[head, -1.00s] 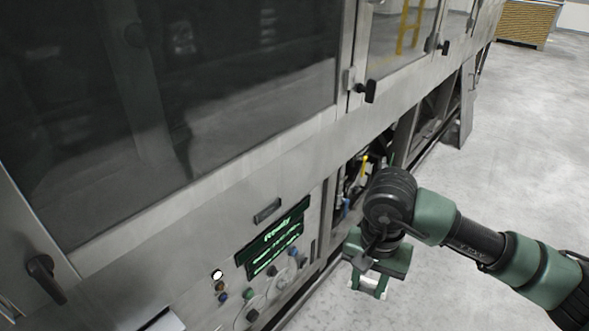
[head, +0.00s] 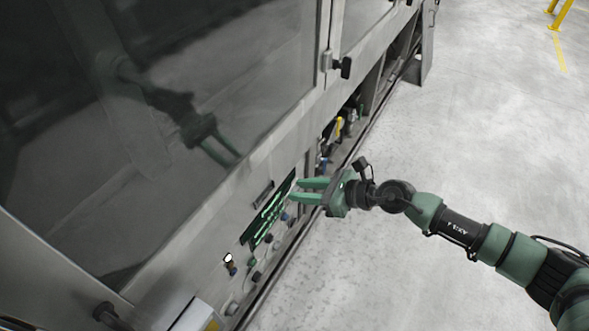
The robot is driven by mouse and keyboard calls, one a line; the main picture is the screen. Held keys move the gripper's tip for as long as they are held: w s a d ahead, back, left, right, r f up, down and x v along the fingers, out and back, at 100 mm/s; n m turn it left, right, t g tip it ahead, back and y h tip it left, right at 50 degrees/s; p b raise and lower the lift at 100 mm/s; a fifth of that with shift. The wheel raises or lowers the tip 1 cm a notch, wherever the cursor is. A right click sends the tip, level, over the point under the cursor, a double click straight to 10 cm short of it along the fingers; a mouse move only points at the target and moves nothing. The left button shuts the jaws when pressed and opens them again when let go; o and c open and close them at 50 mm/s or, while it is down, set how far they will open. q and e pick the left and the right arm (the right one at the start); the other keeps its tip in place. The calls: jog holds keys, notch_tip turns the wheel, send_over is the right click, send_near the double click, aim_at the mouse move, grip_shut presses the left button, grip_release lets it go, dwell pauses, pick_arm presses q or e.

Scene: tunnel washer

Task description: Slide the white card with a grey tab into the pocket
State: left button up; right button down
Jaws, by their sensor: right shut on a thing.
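My right gripper (head: 299,190) comes in from the right and points left at the machine's control panel, in front of the right end of the green-lit display. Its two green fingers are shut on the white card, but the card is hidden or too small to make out. A small dark-framed slot (head: 263,193) sits on the panel above the display, left of the fingertips. I cannot tell whether this is the pocket. My left gripper is not in view.
The display (head: 268,213) has several knobs and buttons below it and a lit white button (head: 228,257) at lower left. A pale box (head: 192,316) juts out at the bottom left. A black door latch (head: 341,67) sticks out above.

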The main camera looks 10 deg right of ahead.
jog(key=shift+w+d+m+t, duration=0.15)
jog(key=shift+w+m+t, duration=0.25)
jog(key=shift+w+t, duration=0.25)
jog(key=b, duration=0.1)
send_near(261, 183)
jog(key=shift+w+a+r, duration=0.15)
jog(key=shift+w+a, duration=0.7)
jog(key=shift+a, duration=0.25)
jog(key=shift+w+a+r, duration=0.15)
jog(key=shift+w+a, duration=0.75)
jog(key=shift+a, duration=0.15)
jog(key=shift+f+b, duration=1.45)
jog(key=shift+b, duration=0.15)
jog(key=shift+a+r+p, duration=0.1)
jog(key=shift+p, duration=0.25)
